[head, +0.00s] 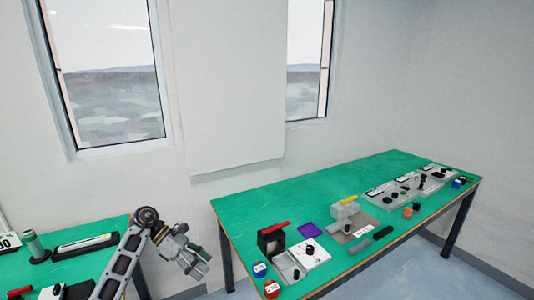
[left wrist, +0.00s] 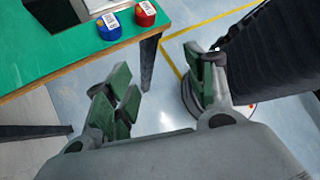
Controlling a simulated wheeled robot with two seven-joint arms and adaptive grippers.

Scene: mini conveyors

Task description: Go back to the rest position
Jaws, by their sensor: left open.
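My left gripper (head: 198,262) is raised in the gap between the two green tables in the head view, left of the larger table (head: 290,192). In the left wrist view its green-padded fingers (left wrist: 165,95) are spread wide with nothing between them. The floor shows between and beyond them. A table corner with a blue round piece (left wrist: 109,27) and a red round piece (left wrist: 145,13) lies ahead of the fingers, apart from them. My right gripper is in neither view.
The larger table holds a grey machine (head: 345,212), a white control box (head: 308,253), a purple tray (head: 310,229) and a row of grey panels (head: 410,185). A second green table (head: 75,262) stands at the left. Blue-grey floor (head: 400,265) lies in front.

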